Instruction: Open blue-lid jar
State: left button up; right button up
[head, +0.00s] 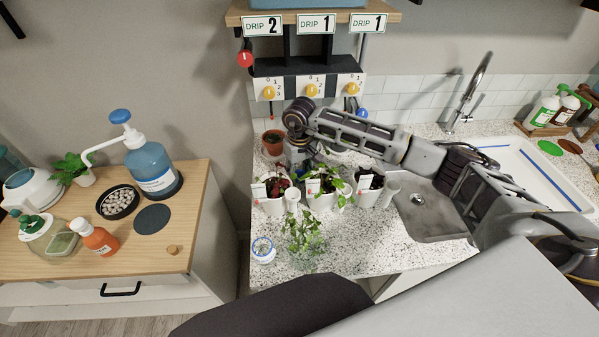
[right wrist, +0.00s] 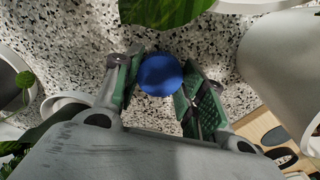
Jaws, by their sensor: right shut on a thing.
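In the right wrist view a round blue lid (right wrist: 160,75) sits between the green-padded fingers of my right gripper (right wrist: 158,85), which is shut on it. Whatever is under the lid is hidden. In the head view my right gripper (head: 300,160) points down at the back of the speckled counter, behind the white planters, and its fingertips are hidden. A small clear jar (head: 263,250) with blue-and-white markings stands at the counter's front left, apart from the gripper. I cannot tell if this jar belongs to the lid. My left gripper is not in view.
White planters with seedlings (head: 322,198) stand in a row in front of the gripper. A terracotta pot (head: 273,142) stands to its left. A leafy plant (head: 303,236) is at the front.

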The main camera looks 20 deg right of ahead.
aim_at(299, 174)
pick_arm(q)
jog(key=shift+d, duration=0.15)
pick_arm(e)
jog(key=shift+f, duration=0.1)
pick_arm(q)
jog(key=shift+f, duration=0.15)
pick_arm(e)
jog(key=shift+f, duration=0.15)
jog(key=o, duration=1.1)
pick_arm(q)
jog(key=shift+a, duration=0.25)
pick_arm(e)
jog(key=shift+r, duration=0.25)
pick_arm(q)
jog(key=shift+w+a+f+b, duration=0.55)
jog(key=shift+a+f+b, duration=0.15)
jog(key=shift+b, duration=0.15)
pick_arm(e)
jog(key=shift+r, duration=5.9)
